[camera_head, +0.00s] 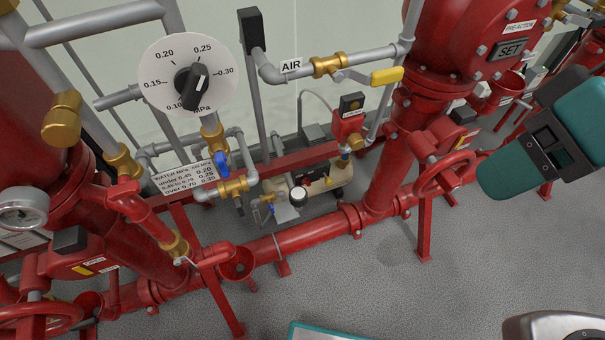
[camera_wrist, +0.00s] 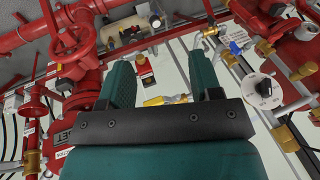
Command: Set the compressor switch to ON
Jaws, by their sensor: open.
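The compressor (camera_head: 342,174) is a small beige unit low behind the red pipes. A dark box with small yellow marks (camera_head: 302,169) is on it, too small to read. A red box with a black top (camera_head: 350,122) stands just above it. I cannot tell which part is the switch or how it is set. The compressor also shows at the top of the wrist view (camera_wrist: 131,34). My gripper (camera_head: 497,182) is at the right, well apart from the compressor. In the wrist view its two teal fingers (camera_wrist: 163,80) are spread, with nothing held between them.
A red handwheel (camera_head: 445,173) and a red upright pipe (camera_head: 383,165) stand between my gripper and the compressor. A yellow-handled AIR valve (camera_head: 386,76) is above it. A round pressure dial (camera_head: 190,75) is at the left. The grey floor (camera_head: 390,280) in front is clear.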

